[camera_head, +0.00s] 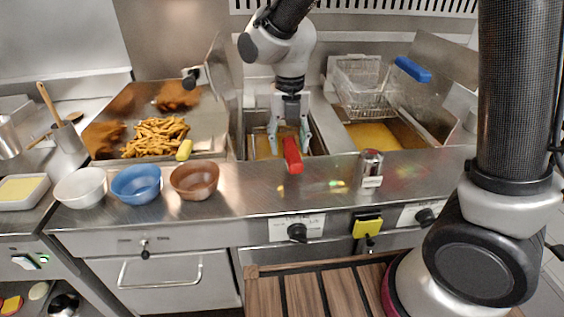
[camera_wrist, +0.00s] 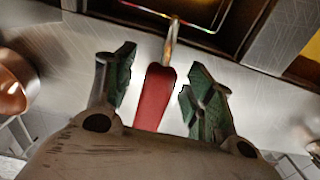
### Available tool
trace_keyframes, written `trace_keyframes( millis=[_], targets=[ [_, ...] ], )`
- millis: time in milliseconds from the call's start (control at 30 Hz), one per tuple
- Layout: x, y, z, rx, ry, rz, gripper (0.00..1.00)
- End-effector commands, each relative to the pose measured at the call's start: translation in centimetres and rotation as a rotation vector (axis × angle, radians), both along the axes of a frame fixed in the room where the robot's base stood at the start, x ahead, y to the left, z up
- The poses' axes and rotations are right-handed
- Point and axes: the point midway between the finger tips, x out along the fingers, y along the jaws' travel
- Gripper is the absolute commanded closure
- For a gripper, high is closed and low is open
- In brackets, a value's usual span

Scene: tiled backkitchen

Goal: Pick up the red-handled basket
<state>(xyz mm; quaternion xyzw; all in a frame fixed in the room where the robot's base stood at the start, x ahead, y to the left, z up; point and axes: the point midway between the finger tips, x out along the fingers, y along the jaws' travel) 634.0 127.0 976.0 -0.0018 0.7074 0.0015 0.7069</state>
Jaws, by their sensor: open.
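The red handle (camera_head: 292,155) of the basket juts forward over the front edge of the left fryer well (camera_head: 318,142). My gripper (camera_head: 291,125) is above and around this handle, pointing down. In the wrist view, the red handle (camera_wrist: 154,98) lies between the two open fingers of my gripper (camera_wrist: 158,85), with a gap on each side. A metal rod (camera_wrist: 171,42) runs from the handle toward the dark well. The basket's wire body is mostly hidden by my gripper and the well.
A blue-handled basket (camera_head: 362,88) hangs over the right fryer well. A shiny can (camera_head: 370,168) stands on the counter to the right. White (camera_head: 80,187), blue (camera_head: 136,184) and brown (camera_head: 194,180) bowls stand to the left. Fries (camera_head: 156,137) lie in a tray behind them.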

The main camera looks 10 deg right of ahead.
Motion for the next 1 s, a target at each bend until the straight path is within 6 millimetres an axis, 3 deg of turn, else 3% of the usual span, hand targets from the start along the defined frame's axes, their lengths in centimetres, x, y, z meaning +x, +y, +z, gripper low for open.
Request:
trace_keyframes(
  millis=[100, 333, 633, 1000],
  targets=[
    [-0.05, -0.01, -1.06, 0.0, 0.0, 0.0, 0.46],
    [-0.04, 0.0, -1.21, 0.001, 0.0, -0.001, 0.46],
    [-0.03, 0.0, -1.19, 0.001, -0.001, -0.001, 0.99],
    [0.0, 0.02, -1.13, 0.001, -0.002, -0.001, 1.0]
  ],
)
